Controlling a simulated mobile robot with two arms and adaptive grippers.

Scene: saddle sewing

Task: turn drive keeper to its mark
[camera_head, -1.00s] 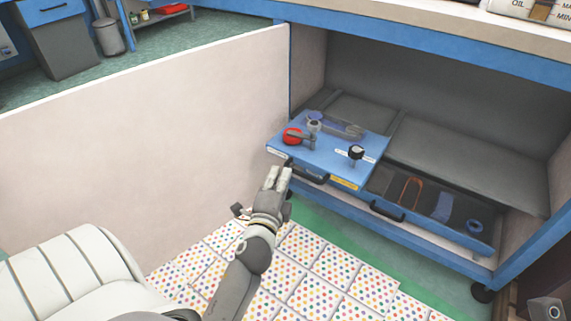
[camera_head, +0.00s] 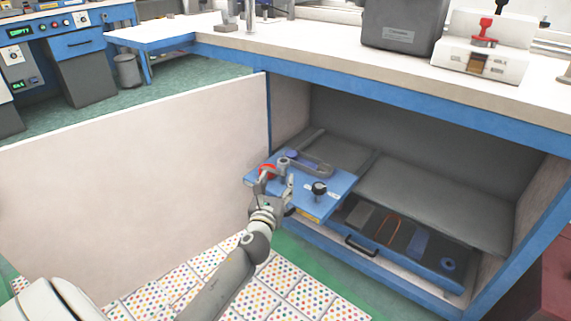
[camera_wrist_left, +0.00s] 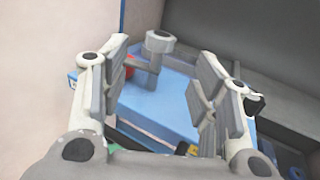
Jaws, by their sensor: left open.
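A blue plate (camera_head: 340,181) juts from the cabinet and carries several fittings. Near its left end is a red part (camera_head: 266,168), with a grey round-topped piece (camera_head: 283,162) beside it. I cannot tell for sure which fitting is the drive keeper. A black knob (camera_head: 319,188) stands upright nearer the plate's right side. My left gripper (camera_head: 276,184) is open at the plate's front left, near the red part. In the left wrist view, the grey round-topped piece (camera_wrist_left: 160,42) and its arm show between and beyond the open fingers (camera_wrist_left: 163,85); the red part (camera_wrist_left: 129,68) is partly hidden by a finger.
The open cabinet door (camera_head: 140,165) stands close on the left. A drawer with a black handle (camera_head: 361,246) holds several flat items below the plate. The cabinet's top edge (camera_head: 400,113) overhangs the space. Grey panels (camera_head: 435,190) lie behind the plate.

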